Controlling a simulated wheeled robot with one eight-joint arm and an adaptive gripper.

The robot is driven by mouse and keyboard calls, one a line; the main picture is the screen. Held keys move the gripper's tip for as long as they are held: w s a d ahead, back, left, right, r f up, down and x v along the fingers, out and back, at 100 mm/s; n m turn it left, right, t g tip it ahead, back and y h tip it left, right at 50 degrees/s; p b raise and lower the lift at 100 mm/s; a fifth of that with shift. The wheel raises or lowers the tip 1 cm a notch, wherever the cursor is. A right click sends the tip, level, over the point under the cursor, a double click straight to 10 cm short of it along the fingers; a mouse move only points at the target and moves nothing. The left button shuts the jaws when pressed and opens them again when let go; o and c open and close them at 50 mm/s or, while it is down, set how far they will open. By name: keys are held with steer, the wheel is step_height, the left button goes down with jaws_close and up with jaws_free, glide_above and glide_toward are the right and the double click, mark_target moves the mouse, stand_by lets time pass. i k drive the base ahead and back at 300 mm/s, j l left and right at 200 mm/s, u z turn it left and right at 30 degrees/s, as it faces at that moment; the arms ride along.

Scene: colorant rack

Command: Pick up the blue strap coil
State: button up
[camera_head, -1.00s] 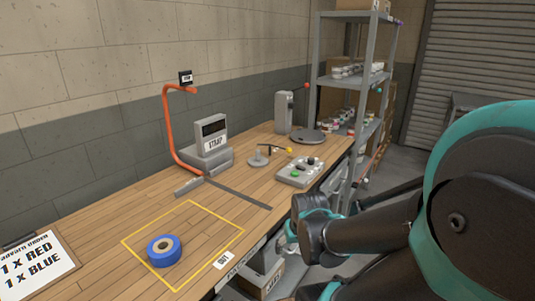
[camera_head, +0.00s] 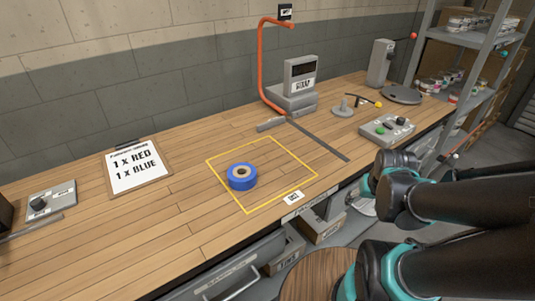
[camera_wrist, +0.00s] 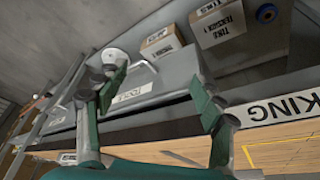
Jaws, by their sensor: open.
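The blue strap coil (camera_head: 241,178) lies flat on the wooden bench (camera_head: 120,237), inside a yellow outlined square. It has a pale brown core with a hole. My gripper (camera_wrist: 160,88) is open and empty in the wrist view, its two green-and-grey fingers spread apart. In the head view my gripper is mostly hidden behind my arm, beyond the bench's front edge and to the right of the coil, well apart from it.
A clipboard (camera_head: 137,168) reading 1 x RED, 1 x BLUE lies left of the coil. A strap machine (camera_head: 297,82) and a button box (camera_head: 386,129) stand behind and right. Cartons (camera_wrist: 217,22) sit under the bench. Bench wood around the coil is clear.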

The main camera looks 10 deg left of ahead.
mark_target(242, 176)
steer(key=k+u, duration=0.45)
steer(key=k+j+u, duration=0.1)
steer(key=k+u, duration=0.35)
steer(key=i, duration=0.45)
